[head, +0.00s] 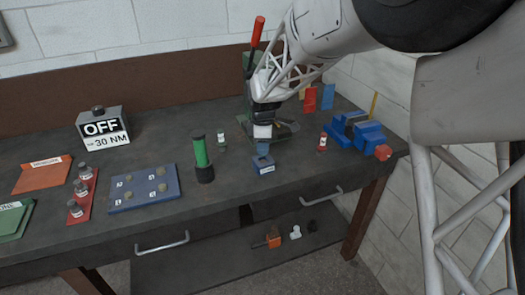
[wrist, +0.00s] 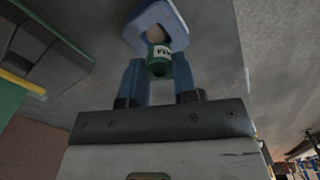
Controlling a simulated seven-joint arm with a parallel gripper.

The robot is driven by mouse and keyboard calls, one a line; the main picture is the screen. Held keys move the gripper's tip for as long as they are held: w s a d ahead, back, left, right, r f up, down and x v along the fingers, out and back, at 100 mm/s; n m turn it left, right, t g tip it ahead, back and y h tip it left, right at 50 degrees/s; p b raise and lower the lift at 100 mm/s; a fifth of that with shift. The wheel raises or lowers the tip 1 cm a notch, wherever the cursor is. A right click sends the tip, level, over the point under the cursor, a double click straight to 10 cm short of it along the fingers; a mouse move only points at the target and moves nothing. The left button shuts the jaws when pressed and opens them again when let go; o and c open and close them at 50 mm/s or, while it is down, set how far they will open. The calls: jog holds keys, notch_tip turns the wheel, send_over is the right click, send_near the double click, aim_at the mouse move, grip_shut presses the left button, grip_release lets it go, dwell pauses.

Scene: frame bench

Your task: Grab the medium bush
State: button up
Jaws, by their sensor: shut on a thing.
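My gripper (head: 262,148) is low over the bench, just behind a small blue block (head: 264,168) with a pale label. In the wrist view its two blue fingers (wrist: 158,66) are closed on a small green bush (wrist: 159,68) with a white label. The label lettering is too small to read surely. A blue piece with an opening (wrist: 140,22) is right beyond the bush; whether they touch I cannot tell. In the head view the held bush is hidden by my gripper. Another bush with a white label (head: 221,140) stands to the left, and a red one (head: 322,142) to the right.
A green cylinder with black ends (head: 202,160) stands left of my gripper. A blue vise (head: 357,133) is at the right. A green press with a red handle (head: 256,35) stands behind. A blue plate with several studs (head: 130,205) lies at left. Bare bench lies in front.

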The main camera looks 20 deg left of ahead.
jog(key=s+d+r, duration=0.1)
jog(key=s+d, duration=0.8)
jog(key=s, duration=0.3)
jog(key=shift+s+d, duration=0.15)
jog(key=shift+d, duration=0.05)
dwell(0.6)
